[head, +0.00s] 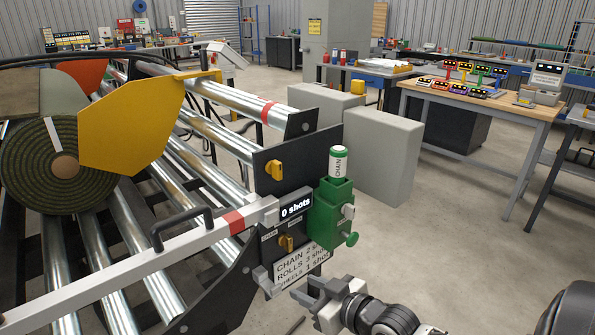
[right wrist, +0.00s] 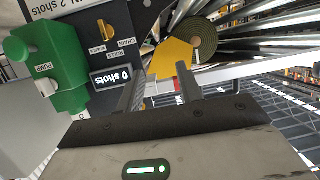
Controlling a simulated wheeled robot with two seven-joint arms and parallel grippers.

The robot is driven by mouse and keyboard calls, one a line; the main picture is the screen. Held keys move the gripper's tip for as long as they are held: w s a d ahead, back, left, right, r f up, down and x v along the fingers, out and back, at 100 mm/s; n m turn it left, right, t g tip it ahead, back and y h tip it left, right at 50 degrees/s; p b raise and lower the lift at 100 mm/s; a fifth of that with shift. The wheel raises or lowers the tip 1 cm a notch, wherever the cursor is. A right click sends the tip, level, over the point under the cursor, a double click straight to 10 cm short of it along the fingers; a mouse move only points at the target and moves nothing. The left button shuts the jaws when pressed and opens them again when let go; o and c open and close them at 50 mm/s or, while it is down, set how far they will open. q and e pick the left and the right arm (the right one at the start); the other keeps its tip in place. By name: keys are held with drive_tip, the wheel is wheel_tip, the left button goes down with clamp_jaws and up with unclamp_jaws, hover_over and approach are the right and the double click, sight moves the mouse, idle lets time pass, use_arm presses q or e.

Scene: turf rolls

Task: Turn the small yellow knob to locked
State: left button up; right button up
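Two yellow knobs show in the head view. The upper knob (head: 274,170) sits on a dark plate near the ends of the steel rollers. The lower, smaller knob (head: 286,243) sits below the "0 shots" display (head: 296,206). It also shows in the right wrist view (right wrist: 104,30), with small labels around it, CHAIN among them; I cannot read a locked mark. My right gripper (head: 302,292) is below and to the right of the lower knob, apart from it. Its two fingers (right wrist: 162,90) are spread and empty. My left gripper is not in view.
A green pump (head: 326,215) with a canister (head: 338,162) stands right of the knobs. A pale bar with a black handle (head: 182,229) crosses at the left. A CHAIN/ROLLS/WHEELS sign (head: 301,264) hangs just above my right gripper.

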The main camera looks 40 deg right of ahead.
sight(280, 170)
drive_tip(key=w+d+r+t, duration=0.2)
drive_tip(key=w+d+r, duration=0.1)
drive_tip(key=d+r, duration=0.3)
drive_tip(key=w+d+r+t, duration=0.2)
drive_tip(key=w+d+r, duration=0.15)
drive_tip(key=r, duration=0.55)
drive_tip(key=shift+m+h, duration=0.3)
drive_tip(key=shift+m, duration=0.1)
drive_tip(key=w, duration=0.5)
drive_tip(key=w+a, duration=0.1)
drive_tip(key=w, duration=0.9)
drive_tip(key=shift+w+a+f, duration=0.15)
drive_tip(key=shift+w, duration=0.1)
clamp_jaws()
